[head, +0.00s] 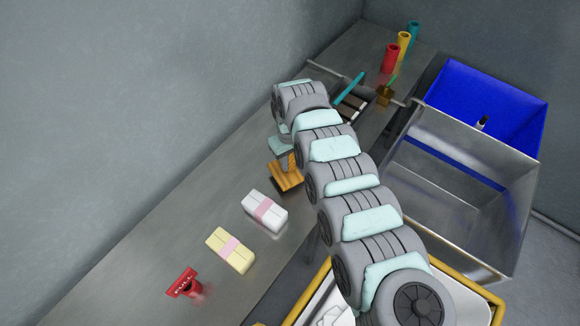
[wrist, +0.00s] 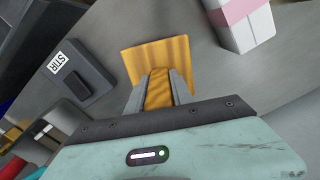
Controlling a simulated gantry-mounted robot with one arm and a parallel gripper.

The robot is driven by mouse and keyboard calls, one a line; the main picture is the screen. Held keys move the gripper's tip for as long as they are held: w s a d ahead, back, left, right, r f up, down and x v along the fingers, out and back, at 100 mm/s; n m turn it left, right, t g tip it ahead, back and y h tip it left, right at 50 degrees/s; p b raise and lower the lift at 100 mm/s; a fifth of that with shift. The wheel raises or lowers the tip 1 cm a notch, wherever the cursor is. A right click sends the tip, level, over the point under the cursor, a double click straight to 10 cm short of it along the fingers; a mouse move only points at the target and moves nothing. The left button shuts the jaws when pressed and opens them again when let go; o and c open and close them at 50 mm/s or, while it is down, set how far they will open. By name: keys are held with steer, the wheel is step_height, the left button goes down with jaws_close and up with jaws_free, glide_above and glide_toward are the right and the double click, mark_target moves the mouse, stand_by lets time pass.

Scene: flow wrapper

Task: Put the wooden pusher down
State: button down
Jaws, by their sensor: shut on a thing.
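The wooden pusher (head: 287,178) is a striped brown block with a narrower wooden handle, on or just above the grey metal table. My gripper (wrist: 159,88) is shut on its handle in the wrist view, where the pusher's wide wooden plate (wrist: 158,56) extends beyond the fingertips. In the head view my gripper (head: 287,158) comes down over the handle from above, partly hidden by my arm. I cannot tell whether the plate touches the table.
A white pack with a pink band (head: 265,211), a yellow pack (head: 230,250) and a red pull tag (head: 185,284) lie on the table (head: 150,240). A dark block labelled STIR (wrist: 78,75) is left of the pusher in the wrist view. Metal (head: 470,190) and blue (head: 500,95) bins stand right.

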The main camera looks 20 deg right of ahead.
mark_target(290, 168)
step_height(290, 168, down, 3)
steer(key=shift+s+a+f, duration=0.1)
steer(key=shift+f, duration=0.05)
steer(key=c, duration=1.1)
jaws_free()
step_height(290, 168, up, 12)
steer(key=shift+r+p, duration=0.15)
steer(key=shift+p, duration=0.35)
